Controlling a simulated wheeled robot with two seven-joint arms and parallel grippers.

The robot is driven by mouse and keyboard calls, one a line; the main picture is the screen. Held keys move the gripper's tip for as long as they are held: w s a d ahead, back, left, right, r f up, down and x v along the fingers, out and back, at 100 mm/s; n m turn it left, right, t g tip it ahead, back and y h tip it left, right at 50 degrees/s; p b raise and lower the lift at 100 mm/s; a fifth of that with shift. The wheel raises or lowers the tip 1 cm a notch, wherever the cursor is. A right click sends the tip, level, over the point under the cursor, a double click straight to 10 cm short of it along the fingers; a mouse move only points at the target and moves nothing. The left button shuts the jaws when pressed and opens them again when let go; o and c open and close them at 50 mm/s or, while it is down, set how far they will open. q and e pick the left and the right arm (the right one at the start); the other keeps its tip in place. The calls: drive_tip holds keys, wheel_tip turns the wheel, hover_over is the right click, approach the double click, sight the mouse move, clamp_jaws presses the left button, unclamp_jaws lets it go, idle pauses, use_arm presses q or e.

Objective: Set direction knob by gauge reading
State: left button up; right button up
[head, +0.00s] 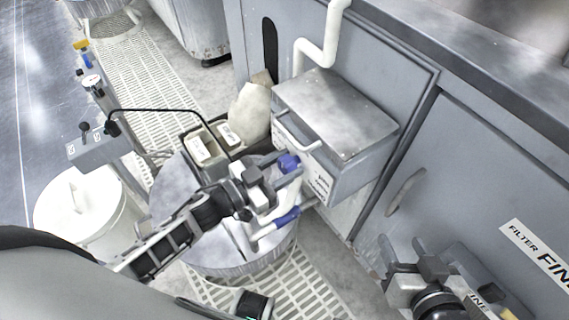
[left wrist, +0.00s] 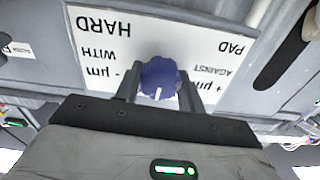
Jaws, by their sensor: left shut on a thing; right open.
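The blue direction knob (left wrist: 158,78) sits on a white label plate (left wrist: 95,45) on the front of a grey box. In the left wrist view the plate appears upside down, reading HARD, PAD, WITH - µm and AGAINST + µm. A white mark on the knob points toward the bottom of that view. My left gripper (head: 284,172) is shut on the knob, one finger on each side. The knob also shows in the head view (head: 289,162). A small round dial, apparently the gauge (head: 92,84), stands at the left; its reading is too small to tell. My right gripper (head: 418,260) is open and empty before the cabinet.
A round grey platen (head: 172,190) lies below my left arm. A pipe with a blue handle (head: 287,217) is just under my left gripper. The grey box (head: 335,110), a white pipe (head: 325,45) and a cabinet door handle (head: 405,190) stand close. A white bucket (head: 75,215) is at left.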

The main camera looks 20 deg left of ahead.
use_arm(q)
drive_tip(key=m, duration=0.3)
drive_tip(key=shift+m, duration=0.4)
drive_tip(key=m, duration=0.4)
drive_tip(key=shift+s+f, duration=0.1)
drive_tip(key=shift+m, duration=0.3)
drive_tip(key=o, duration=1)
drive_tip(key=v, duration=1.6)
